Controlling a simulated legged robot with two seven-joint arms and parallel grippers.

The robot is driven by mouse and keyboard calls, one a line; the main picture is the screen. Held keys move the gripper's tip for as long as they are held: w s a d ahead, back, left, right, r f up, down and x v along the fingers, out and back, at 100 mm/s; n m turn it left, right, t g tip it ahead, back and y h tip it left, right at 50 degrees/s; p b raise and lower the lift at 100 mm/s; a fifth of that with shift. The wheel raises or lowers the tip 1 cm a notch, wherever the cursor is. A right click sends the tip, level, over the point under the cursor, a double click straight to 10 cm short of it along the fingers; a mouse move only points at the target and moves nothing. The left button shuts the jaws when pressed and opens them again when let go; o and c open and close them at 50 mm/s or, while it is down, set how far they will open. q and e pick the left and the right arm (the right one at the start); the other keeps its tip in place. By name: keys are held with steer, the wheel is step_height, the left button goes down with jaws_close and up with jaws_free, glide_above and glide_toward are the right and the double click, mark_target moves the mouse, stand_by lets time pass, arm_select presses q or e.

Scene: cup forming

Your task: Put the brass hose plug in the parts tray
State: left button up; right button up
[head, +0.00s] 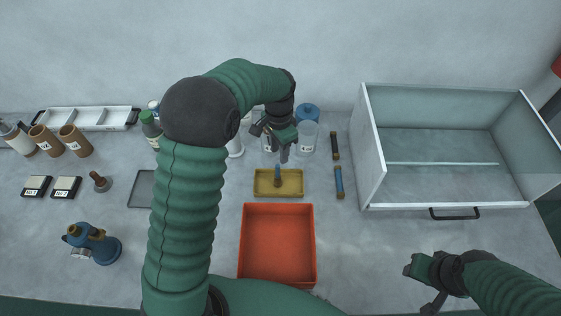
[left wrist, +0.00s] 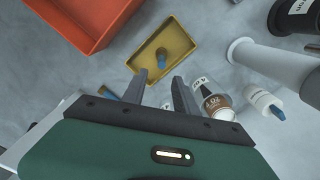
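A small brown piece with a blue end (head: 278,176), which may be the brass hose plug, is in the shallow yellow tray (head: 259,192). In the left wrist view the piece (left wrist: 160,58) is on the floor of the yellow tray (left wrist: 180,35); I cannot tell which tray is the parts tray. My left gripper (head: 284,156) is just behind the yellow tray. In the left wrist view its two fingers (left wrist: 158,88) are apart with nothing between them, and the piece lies beyond their tips. My right gripper (head: 422,284) is at the lower right, away from the trays; its fingers are unclear.
A red-orange bin (head: 278,244) stands in front of the yellow tray. Clear jars (head: 308,136) stand behind. A large glass-walled case (head: 440,155) fills the right. My left arm hides part of the bench.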

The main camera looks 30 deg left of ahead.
arm_select(q)
step_height(320, 180, up, 5)
steer(key=s+d+f+n+t, duration=0.1)
steer(key=s+d+f+n, duration=0.1)
steer(key=s, duration=0.6)
steer(key=s+d+f+n+t, duration=0.1)
steer(key=s+d+f+n, duration=0.2)
steer(key=s, duration=0.6)
steer(key=shift+s+d+n+t, duration=0.25)
steer(key=shift+n+t, duration=0.05)
steer(key=shift+n, duration=0.2)
